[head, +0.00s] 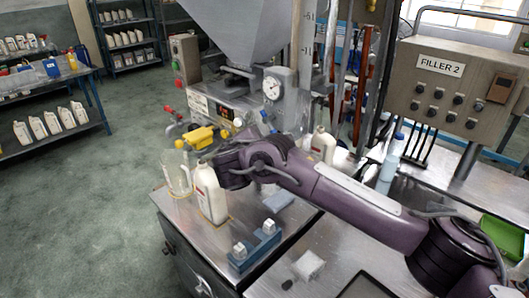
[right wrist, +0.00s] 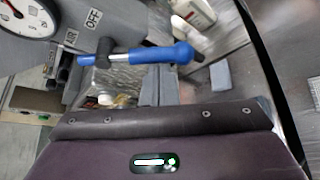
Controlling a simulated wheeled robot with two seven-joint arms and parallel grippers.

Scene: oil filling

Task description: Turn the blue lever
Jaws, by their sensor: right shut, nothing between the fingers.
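The blue lever (right wrist: 152,54) is in the right wrist view, its blue handle pointing right from a dark pivot, beside labels OFF and AIR. In the head view a small blue part of it (head: 265,116) shows below the gauge, behind my right arm. My right gripper (head: 207,157) is near the white bottle at the table's left end, its fingers mostly hidden by the wrist; it is shut and empty. The wrist view shows a visible gap between the lever and my purple wrist housing. My left gripper is in neither view.
A round gauge (head: 271,88) sits above the lever. A white bottle (head: 210,193) and a clear jug (head: 177,172) stand close to my right gripper. A blue fixture (head: 254,248) lies on the metal table. The FILLER 2 panel (head: 455,84) is at right. Floor at left is open.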

